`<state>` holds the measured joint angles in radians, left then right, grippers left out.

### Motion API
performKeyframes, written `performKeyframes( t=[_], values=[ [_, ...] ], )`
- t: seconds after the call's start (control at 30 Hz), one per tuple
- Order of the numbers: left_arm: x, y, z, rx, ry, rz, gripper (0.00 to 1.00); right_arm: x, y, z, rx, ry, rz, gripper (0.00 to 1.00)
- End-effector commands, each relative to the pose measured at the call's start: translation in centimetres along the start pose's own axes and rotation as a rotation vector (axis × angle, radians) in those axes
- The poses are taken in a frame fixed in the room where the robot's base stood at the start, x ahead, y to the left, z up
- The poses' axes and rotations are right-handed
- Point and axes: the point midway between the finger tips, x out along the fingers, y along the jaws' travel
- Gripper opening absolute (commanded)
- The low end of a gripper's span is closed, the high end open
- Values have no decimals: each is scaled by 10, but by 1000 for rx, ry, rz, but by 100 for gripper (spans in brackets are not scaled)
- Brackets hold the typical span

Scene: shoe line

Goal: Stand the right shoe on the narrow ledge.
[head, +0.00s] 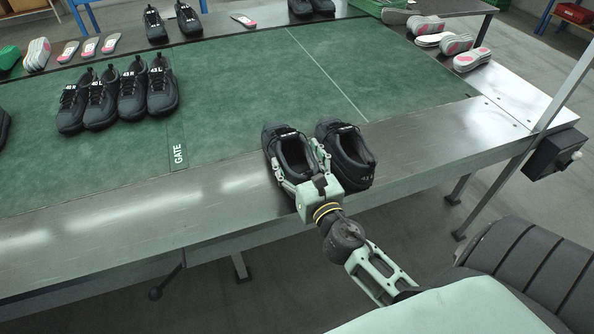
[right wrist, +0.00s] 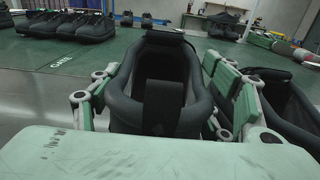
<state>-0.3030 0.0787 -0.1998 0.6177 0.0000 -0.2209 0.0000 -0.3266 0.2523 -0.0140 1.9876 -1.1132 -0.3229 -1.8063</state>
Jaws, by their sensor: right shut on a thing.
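My right gripper (head: 304,172) is shut on a black shoe (head: 271,133), with one finger on each side of its heel opening. The held shoe is upright, toe away from me, over the narrow steel ledge (head: 215,195) at the front of the green belt. I cannot tell whether its sole touches the ledge. A second black shoe (head: 359,160) stands close to its right. In the right wrist view the held shoe (right wrist: 155,90) fills the space between the fingers, and the second shoe (right wrist: 283,100) is just beyond the right finger. My left gripper is not in view.
The green belt (head: 245,85) has a GATE mark and a clear middle. Several black shoes (head: 118,92) stand in a row at its left. Insoles (head: 430,38) lie at the far right, and more shoes stand along the back. The ledge left of the held shoe is bare.

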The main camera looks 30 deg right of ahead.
Motion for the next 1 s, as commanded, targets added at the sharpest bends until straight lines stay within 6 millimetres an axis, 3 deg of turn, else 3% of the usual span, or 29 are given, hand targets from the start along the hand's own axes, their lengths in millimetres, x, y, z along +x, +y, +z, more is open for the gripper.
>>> performKeyframes(
  t=[0.03, 0.1, 0.47, 0.5, 0.7, 1.0],
  values=[
    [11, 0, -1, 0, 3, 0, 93, 0, -1, -13, 2, 0, -4, 30],
    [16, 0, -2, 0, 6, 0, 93, 0, 0, -22, 2, -1, -3, 30],
    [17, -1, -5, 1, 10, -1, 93, 0, 0, -24, 0, -2, 0, 30],
    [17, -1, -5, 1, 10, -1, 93, 0, 0, -27, 0, 1, -1, 71],
    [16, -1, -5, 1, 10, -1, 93, 0, 0, -26, 0, 1, -1, 89],
    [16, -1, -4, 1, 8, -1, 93, 0, 0, -25, 0, 1, -1, 90]
  ],
)
